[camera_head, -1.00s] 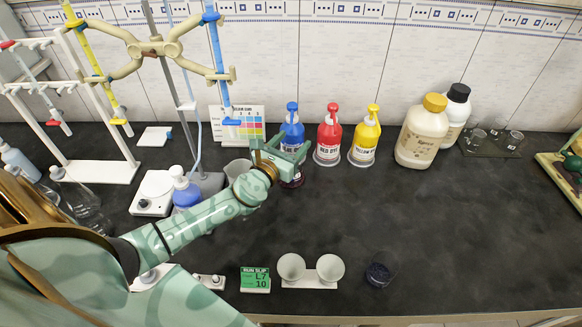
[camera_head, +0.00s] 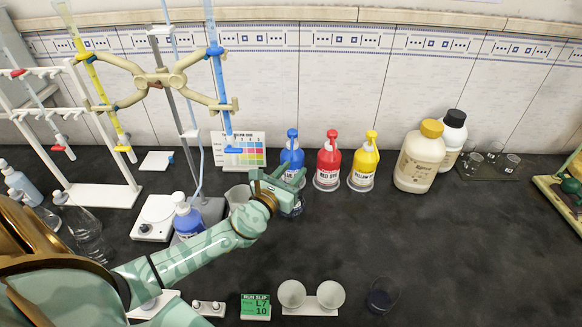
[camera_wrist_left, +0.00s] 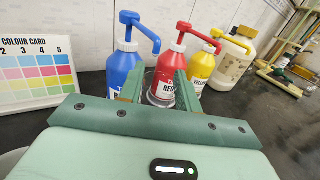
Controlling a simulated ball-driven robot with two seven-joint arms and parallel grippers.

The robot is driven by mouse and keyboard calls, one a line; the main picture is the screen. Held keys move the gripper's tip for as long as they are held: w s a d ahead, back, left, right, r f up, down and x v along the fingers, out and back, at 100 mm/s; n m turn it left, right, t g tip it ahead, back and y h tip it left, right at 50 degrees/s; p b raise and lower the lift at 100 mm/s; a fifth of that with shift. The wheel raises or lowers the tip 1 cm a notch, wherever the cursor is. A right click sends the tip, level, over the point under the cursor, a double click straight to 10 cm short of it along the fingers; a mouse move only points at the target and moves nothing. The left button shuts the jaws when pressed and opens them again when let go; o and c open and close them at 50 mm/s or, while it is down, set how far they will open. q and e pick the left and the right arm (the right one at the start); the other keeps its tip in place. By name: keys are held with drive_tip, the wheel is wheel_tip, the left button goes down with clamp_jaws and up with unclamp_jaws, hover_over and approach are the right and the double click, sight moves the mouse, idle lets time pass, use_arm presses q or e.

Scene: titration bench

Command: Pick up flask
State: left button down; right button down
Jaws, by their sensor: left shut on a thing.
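The flask (camera_head: 292,208) is a small clear glass vessel, mostly hidden behind my left gripper (camera_head: 290,182) in the head view. It stands on or just above the dark bench, in front of the blue dye bottle; I cannot tell whether it touches the bench. My left gripper is shut on it. In the left wrist view, the two green fingers (camera_wrist_left: 160,88) sit on either side of clear glass, with the red bottle showing behind. My right gripper is not in view.
Blue (camera_head: 291,160), red (camera_head: 327,165) and yellow (camera_head: 364,165) pump bottles stand close behind. A beaker (camera_head: 237,195), wash bottle (camera_head: 187,220) and burette stand (camera_head: 210,208) crowd the left. A run slip (camera_head: 255,306) and twin cups (camera_head: 291,293) are in front.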

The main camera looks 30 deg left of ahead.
use_arm(q)
drive_tip(key=s+d, duration=0.3)
drive_tip(key=s, duration=0.2)
wheel_tip(320, 180, up, 17)
drive_tip(key=p, duration=1.2)
drive_tip(key=shift+f, duration=0.1)
